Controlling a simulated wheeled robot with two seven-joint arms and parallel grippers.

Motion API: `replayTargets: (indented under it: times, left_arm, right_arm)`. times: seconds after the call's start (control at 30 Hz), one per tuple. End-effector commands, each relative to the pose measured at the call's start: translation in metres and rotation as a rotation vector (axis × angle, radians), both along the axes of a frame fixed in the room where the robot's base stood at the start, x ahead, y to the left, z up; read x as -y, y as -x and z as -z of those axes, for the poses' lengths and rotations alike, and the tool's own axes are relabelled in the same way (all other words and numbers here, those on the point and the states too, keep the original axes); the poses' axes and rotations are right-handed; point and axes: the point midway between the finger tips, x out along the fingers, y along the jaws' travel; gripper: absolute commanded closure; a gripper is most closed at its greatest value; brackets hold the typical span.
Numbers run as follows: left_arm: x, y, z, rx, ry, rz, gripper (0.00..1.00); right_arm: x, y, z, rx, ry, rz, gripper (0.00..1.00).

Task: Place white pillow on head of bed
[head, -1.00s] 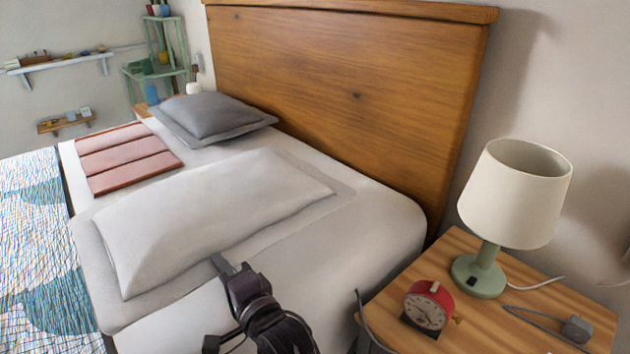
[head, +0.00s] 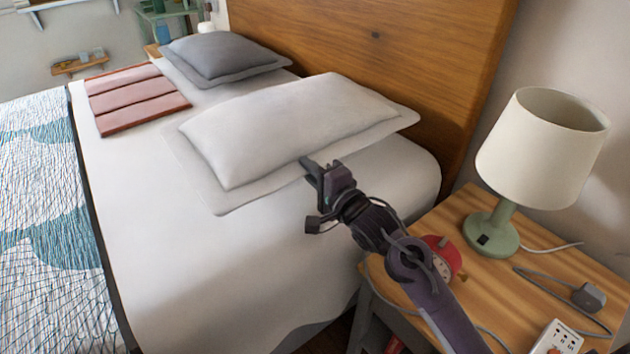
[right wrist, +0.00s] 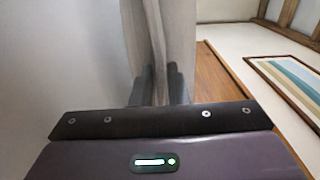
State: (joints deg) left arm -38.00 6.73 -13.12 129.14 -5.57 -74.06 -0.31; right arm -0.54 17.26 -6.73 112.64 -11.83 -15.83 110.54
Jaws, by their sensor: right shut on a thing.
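The white pillow (head: 290,125) is at the near side of the bed's head end, beside the wooden headboard (head: 400,45), with its far right corner close to the board. My right gripper (head: 308,170) is shut on the pillow's near edge. In the right wrist view, the pillow's pale cloth (right wrist: 172,50) runs up between the two dark fingers (right wrist: 155,85). The white bed (head: 150,230) shows bare in front of the pillow. Whether the pillow's underside touches the bed everywhere is hard to tell. My left gripper is out of view.
A grey pillow (head: 225,55) lies at the far side of the head end, with a folded pink cloth (head: 135,97) beside it. A nightstand (head: 470,215) at the right holds a lamp (head: 535,150) and a red clock (head: 443,256), partly hidden by my right arm.

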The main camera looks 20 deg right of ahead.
Motion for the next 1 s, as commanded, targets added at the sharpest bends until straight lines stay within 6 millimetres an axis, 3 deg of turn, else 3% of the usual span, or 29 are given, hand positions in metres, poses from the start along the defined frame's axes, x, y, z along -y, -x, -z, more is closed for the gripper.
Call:
replayTargets:
  times: [0.2, 0.47, 0.83, 0.87, 1.0]
  left_arm:
    - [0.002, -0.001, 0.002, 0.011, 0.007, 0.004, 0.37]
    - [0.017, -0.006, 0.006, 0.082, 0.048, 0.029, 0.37]
    - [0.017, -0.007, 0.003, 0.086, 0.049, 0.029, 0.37]
    - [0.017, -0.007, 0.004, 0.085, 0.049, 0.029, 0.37]
    - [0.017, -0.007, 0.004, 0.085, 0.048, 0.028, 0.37]
  right_arm:
    - [0.014, -0.005, 0.0, 0.006, 0.0, -0.001, 1.0]
    - [0.013, -0.005, 0.033, 0.005, 0.0, -0.002, 1.0]
    - [0.013, -0.005, 0.035, 0.006, -0.001, 0.0, 1.0]
    - [0.013, -0.005, 0.038, -0.001, 0.0, -0.001, 0.84]
    - [0.013, -0.005, 0.038, -0.001, 0.001, -0.001, 0.66]
